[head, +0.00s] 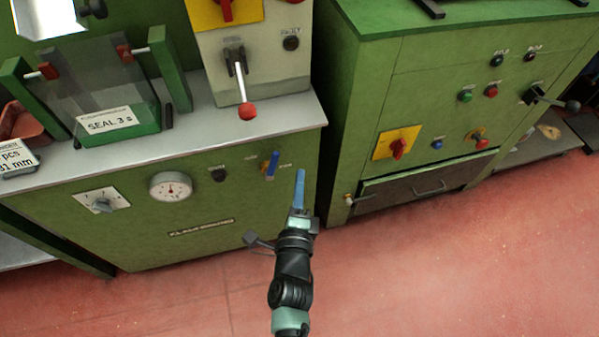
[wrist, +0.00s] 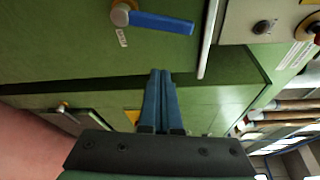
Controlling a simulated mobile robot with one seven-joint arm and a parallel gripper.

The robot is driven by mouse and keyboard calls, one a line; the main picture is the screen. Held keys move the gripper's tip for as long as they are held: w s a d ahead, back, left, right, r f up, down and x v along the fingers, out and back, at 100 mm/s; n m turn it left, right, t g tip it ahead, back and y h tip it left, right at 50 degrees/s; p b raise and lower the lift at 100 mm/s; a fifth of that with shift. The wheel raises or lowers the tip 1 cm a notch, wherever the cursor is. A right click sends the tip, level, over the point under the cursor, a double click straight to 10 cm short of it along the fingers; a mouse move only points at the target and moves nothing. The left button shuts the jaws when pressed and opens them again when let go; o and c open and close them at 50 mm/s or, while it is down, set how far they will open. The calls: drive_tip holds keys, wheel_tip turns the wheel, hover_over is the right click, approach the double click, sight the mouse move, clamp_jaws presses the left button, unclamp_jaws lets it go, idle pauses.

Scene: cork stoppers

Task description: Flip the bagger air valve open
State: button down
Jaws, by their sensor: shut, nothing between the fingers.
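The bagger air valve is on the front panel of the green machine at the left. Its blue lever (head: 272,164) points upward, toward the grey worktop edge, in the head view. In the wrist view the blue lever (wrist: 163,22) runs rightward from a brass-coloured pivot (wrist: 121,14), with a small white label beside it. My gripper (head: 300,172) is to the right of the lever in the head view, apart from it. In the wrist view my gripper's blue fingers (wrist: 160,73) are closed together with nothing between them, below the lever in the picture.
The grey worktop (head: 292,115) overhangs above the valve. A red-knobbed lever (head: 247,111) stands over it. A pressure gauge (head: 171,186) and a rotary switch (head: 102,202) sit left on the panel. A second green cabinet (head: 357,120) stands right. The red floor (head: 450,270) is open in front.

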drive_tip(key=s, duration=0.6)
drive_tip(key=shift+s+a+r+p, duration=0.15)
drive_tip(key=shift+s+r+p, duration=0.15)
